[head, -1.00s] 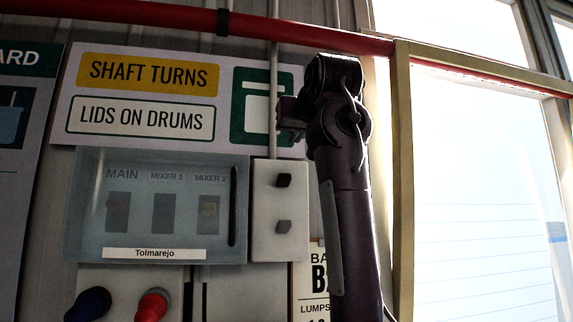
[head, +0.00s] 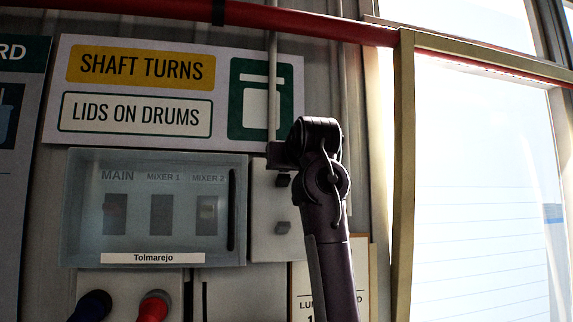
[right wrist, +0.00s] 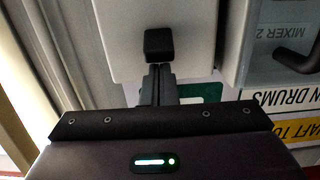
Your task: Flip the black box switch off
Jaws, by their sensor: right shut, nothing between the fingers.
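A pale grey switch box (head: 262,215) is on the wall, right of the clear-covered panel. In the right wrist view, which shows the scene upside down, the shut, empty fingers (right wrist: 158,70) point at the black switch block (right wrist: 158,44). Their tips appear at its near edge; I cannot tell whether they touch. My left gripper is out of view.
The clear-covered panel (head: 155,245) holds the MAIN, MIXER 1 and MIXER 2 switches and has a dark handle (head: 231,210). Blue (head: 92,305) and red (head: 153,306) knobs stick out below. A sign (head: 140,68) and a red pipe (head: 320,27) are above; a window is right.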

